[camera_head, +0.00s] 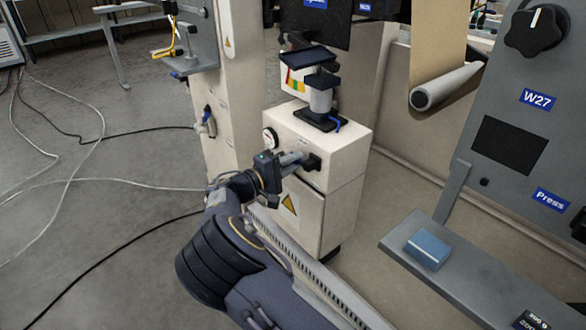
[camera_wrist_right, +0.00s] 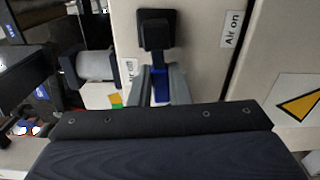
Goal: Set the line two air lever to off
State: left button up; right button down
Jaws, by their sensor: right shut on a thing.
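The air lever's blue handle (camera_wrist_right: 159,86) extends from its black valve body (camera_wrist_right: 155,32) toward the bottom of the right wrist view. An "Air on" label (camera_wrist_right: 230,29) is right of the valve. A second, partly hidden label ending in "off" (camera_wrist_right: 130,72) is just left of the handle. My right gripper (camera_wrist_right: 160,88) is shut on the blue handle, one finger on each side. In the head view my right gripper (camera_head: 300,159) reaches the valve (camera_head: 313,162) on the cream cabinet (camera_head: 342,150) and hides most of the handle. My left gripper is not in view.
A round gauge (camera_head: 270,139) is left of the valve. A white cylinder unit (camera_head: 320,100) stands on the cabinet. A grey shelf (camera_head: 470,275) with a blue block (camera_head: 428,249) juts out at right. Cables (camera_head: 85,140) lie on the open floor at left.

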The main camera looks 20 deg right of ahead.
jog(key=shift+r+m, duration=0.1)
jog(key=shift+m, duration=0.4)
jog(key=c, duration=1.4)
grip_release()
jog(key=shift+r, duration=0.1)
jog(key=shift+o, duration=0.2)
jog(key=p+v, duration=0.2)
jog(key=v, duration=0.6)
